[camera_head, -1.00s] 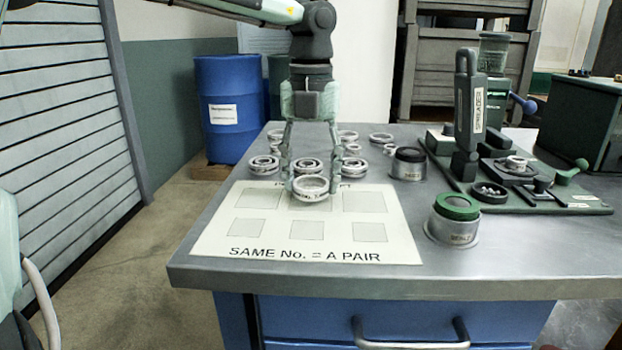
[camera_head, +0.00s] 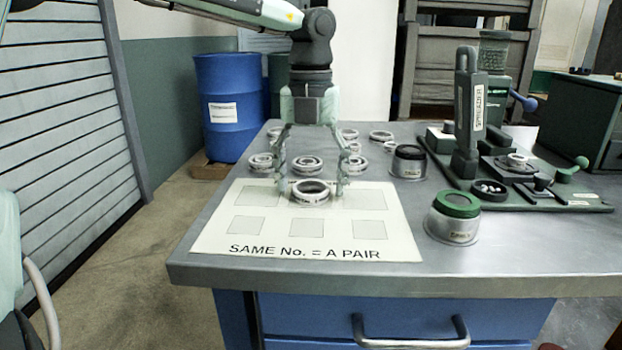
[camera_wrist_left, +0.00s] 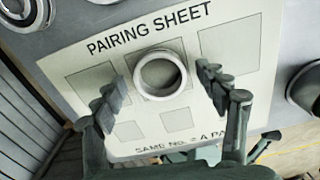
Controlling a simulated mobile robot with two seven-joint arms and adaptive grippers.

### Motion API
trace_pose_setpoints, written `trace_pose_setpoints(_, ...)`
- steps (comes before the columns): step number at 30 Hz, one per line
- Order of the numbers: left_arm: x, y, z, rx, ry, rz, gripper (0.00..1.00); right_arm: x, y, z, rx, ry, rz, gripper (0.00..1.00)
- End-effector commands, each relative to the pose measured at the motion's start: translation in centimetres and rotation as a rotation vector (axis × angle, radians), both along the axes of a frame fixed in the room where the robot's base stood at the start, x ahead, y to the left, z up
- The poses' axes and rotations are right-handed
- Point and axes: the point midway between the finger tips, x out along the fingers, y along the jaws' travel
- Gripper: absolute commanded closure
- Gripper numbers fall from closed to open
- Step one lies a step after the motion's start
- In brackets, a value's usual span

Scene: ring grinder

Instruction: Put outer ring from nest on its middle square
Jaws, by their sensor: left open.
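The outer ring (camera_head: 311,191) lies flat on the pairing sheet (camera_head: 272,246), over the middle square of the back row. It also shows in the left wrist view (camera_wrist_left: 160,74), where it covers most of that square. My left gripper (camera_head: 311,188) is above the sheet with its fingers spread, one on each side of the ring. The wrist view shows the open fingers (camera_wrist_left: 165,88) with clear gaps to the ring. The nest cannot be made out for certain. My right gripper is not in view.
Several bearings and rings, such as one bearing (camera_head: 308,164), stand behind the sheet. A dark-topped tin (camera_head: 408,162) and a green-lidded tin (camera_head: 453,218) stand to the right. The spreader (camera_head: 468,110) is farther right. The table front is clear.

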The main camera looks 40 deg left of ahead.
Motion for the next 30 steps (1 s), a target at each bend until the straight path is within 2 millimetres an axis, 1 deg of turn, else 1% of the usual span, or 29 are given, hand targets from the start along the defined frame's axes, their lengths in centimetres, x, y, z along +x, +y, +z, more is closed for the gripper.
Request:
trace_pose_setpoints(2, 0.0, 0.0, 0.3, 0.000, 0.000, 0.000, 0.27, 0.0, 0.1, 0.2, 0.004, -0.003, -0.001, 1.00)
trace_pose_setpoints(3, 0.0, 0.0, 0.6, 0.000, -0.002, 0.000, 0.27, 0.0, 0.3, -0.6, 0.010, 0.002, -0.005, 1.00)
trace_pose_setpoints(5, 0.1, 0.0, 1.4, 0.001, -0.003, 0.000, 0.27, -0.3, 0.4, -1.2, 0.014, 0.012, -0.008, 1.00)
trace_pose_setpoints(8, 0.1, 0.0, 3.5, 0.002, -0.004, 0.001, 0.27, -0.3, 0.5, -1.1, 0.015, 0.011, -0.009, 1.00)
trace_pose_setpoints(12, 0.1, 0.0, 6.7, 0.003, -0.004, 0.002, 0.27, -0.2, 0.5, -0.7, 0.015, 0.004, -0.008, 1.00)
trace_pose_setpoints(15, 0.1, 0.0, 8.7, 0.003, -0.003, 0.002, 0.27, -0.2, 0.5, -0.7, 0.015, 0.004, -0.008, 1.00)
trace_pose_setpoints(18, 0.1, 0.0, 10.4, 0.002, -0.004, 0.000, 0.27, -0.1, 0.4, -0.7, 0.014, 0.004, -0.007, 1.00)
trace_pose_setpoints(21, 0.0, 0.0, 11.5, 0.001, 0.000, 0.001, 0.27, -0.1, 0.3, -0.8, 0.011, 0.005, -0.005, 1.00)
trace_pose_setpoints(24, 0.0, 0.0, 12.1, 0.001, 0.000, 0.000, 0.27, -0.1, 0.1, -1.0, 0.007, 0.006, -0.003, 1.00)
trace_pose_setpoints(30, 0.0, 0.0, 12.3, 0.001, 0.000, -0.001, 0.27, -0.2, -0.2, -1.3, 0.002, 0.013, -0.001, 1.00)
